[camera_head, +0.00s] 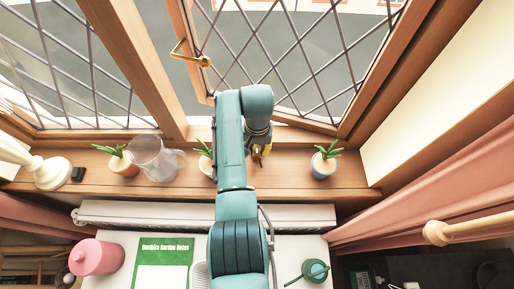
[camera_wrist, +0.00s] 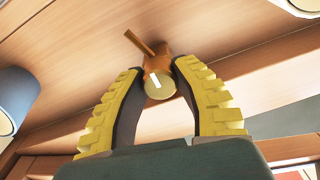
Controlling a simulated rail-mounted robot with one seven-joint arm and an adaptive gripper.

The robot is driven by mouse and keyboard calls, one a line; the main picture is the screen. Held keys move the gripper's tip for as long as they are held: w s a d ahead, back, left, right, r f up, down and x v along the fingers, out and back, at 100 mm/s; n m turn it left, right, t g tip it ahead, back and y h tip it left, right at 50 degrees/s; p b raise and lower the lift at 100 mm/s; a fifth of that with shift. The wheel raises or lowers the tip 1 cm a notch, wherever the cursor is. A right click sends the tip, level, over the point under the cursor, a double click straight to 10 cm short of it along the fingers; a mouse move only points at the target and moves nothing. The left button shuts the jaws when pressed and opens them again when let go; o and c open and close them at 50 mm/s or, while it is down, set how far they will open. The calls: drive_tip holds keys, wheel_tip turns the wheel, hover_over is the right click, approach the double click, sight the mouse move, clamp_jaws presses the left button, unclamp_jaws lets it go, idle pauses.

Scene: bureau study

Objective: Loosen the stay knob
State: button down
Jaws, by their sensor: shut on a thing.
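The stay knob (camera_wrist: 160,86) is a small round brass piece in the wrist view, with a pale mark on its face. An orange-brown block and a thin brass bar (camera_wrist: 141,42) show just beyond it, against the wooden sill. My gripper (camera_wrist: 158,69) has its two yellow-ribbed fingers closed on either side of the knob, their dark pads against it. In the head view my gripper (camera_head: 259,152) is low over the window sill (camera_head: 285,181), beneath the casement (camera_head: 379,62). My arm and fingers mostly hide the knob there.
A blue pot plant (camera_head: 324,163) stands right of my gripper, and a white pot plant (camera_head: 207,164) close to its left. A clear jug (camera_head: 157,158) and a terracotta pot plant (camera_head: 122,163) stand farther left. A brass window handle (camera_head: 190,58) juts out above. Pink curtains hang on both sides.

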drive_tip(key=n, duration=0.9)
drive_tip(key=shift+a+f, duration=0.1)
drive_tip(key=n, duration=0.4)
drive_tip(key=shift+n, duration=0.3)
drive_tip(key=n, duration=0.3)
drive_tip(key=shift+s+n, duration=0.1)
drive_tip(key=shift+n, duration=0.2)
drive_tip(key=n, duration=0.3)
drive_tip(key=shift+n, duration=0.3)
drive_tip(key=n, duration=0.3)
drive_tip(key=shift+n, duration=0.3)
drive_tip(key=n, duration=0.6)
drive_tip(key=shift+s, duration=0.1)
